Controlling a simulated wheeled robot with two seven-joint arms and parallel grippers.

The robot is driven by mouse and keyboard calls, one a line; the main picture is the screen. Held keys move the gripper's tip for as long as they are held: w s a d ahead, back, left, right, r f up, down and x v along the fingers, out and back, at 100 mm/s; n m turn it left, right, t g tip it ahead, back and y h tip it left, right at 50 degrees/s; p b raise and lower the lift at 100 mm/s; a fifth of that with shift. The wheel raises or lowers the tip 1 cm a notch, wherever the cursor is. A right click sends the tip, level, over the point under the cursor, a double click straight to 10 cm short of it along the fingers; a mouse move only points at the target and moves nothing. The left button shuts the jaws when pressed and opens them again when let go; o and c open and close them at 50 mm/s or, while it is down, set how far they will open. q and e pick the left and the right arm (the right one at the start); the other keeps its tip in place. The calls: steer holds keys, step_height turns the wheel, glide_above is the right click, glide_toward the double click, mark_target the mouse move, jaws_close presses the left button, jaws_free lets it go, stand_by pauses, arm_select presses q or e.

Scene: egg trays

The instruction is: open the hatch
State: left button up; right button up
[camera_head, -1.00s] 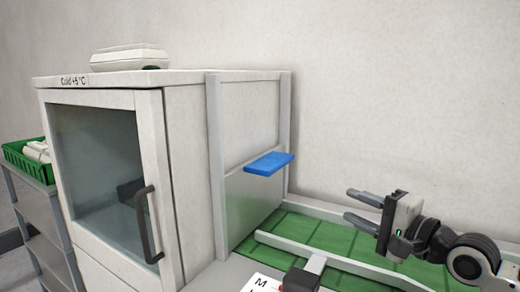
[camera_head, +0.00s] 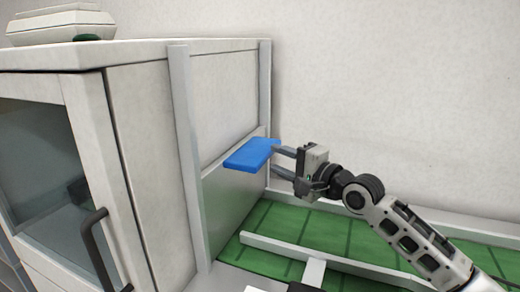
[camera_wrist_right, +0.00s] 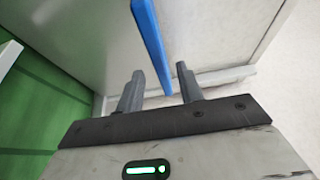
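The hatch (camera_head: 225,208) is a grey panel between two upright posts on the cabinet's side, at the end of the green conveyor. It stands down, its lower edge near the belt. A flat blue handle (camera_head: 247,157) juts out from its top edge. My right gripper (camera_head: 273,160) is at the right edge of the handle, fingers pointing at it. In the right wrist view, the fingers (camera_wrist_right: 158,80) are apart and the blue handle (camera_wrist_right: 150,40) shows edge-on between them, with gaps on both sides. My left gripper is not in view.
The white cabinet (camera_head: 140,150) with a glass door and dark door handle (camera_head: 95,250) stands at left. A pale container (camera_head: 60,24) lies on top. A green conveyor (camera_head: 320,232) with pale rails (camera_head: 340,263) runs right. The wall behind is bare.

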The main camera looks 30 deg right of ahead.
mark_target(260, 149)
steer(key=x, duration=0.6)
steer(key=shift+w+a, duration=0.2)
steer(key=shift+w, duration=0.15)
jaws_close()
